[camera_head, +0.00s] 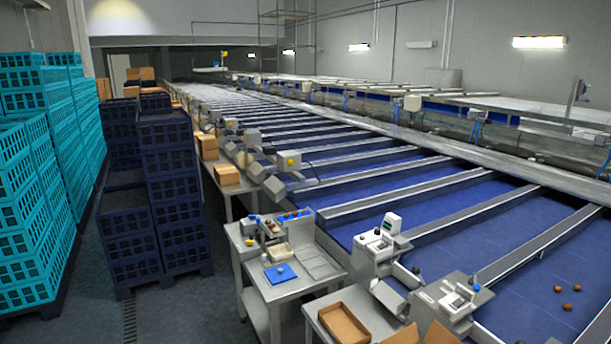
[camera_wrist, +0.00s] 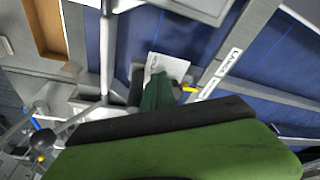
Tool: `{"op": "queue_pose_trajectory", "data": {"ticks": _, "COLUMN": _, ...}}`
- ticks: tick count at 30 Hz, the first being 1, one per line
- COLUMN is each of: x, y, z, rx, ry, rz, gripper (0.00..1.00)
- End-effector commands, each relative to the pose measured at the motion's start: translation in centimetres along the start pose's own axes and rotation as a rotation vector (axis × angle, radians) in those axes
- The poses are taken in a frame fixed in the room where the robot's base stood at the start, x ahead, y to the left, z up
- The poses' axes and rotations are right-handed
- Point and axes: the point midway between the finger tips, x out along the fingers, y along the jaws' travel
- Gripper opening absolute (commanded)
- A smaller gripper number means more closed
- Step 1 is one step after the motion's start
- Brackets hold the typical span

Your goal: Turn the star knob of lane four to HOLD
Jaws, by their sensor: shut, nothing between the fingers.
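In the wrist view my gripper (camera_wrist: 157,97) shows as green and black parts and is shut with nothing in it. Its tip lies over a white plate (camera_wrist: 167,66) with small dark marking, beside a blue lane. A small yellow part (camera_wrist: 189,89) sticks out just right of the tip. I cannot make out the star knob there; the gripper may cover it. In the head view, grey lane units (camera_head: 378,247) and (camera_head: 450,300) stand at the lane ends, with small dark knobs. Their lane numbers and HOLD marks are too small to read. My gripper is not in the head view.
Metal rails (camera_wrist: 222,72) with white labels divide the lanes. In the head view, a side table (camera_head: 285,292), a cardboard tray (camera_head: 343,325) and stacked dark crates (camera_head: 170,190) stand near the aisle.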

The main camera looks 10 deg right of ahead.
Motion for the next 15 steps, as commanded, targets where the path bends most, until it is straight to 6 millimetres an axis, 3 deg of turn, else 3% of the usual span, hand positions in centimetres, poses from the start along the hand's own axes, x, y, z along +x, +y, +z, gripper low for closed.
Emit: {"op": "queue_pose_trajectory", "data": {"ticks": 15, "x": 0.11, "y": -0.12, "z": -0.45, "rx": 0.001, "ry": 0.002, "rz": 0.000, "gripper": 0.00}}
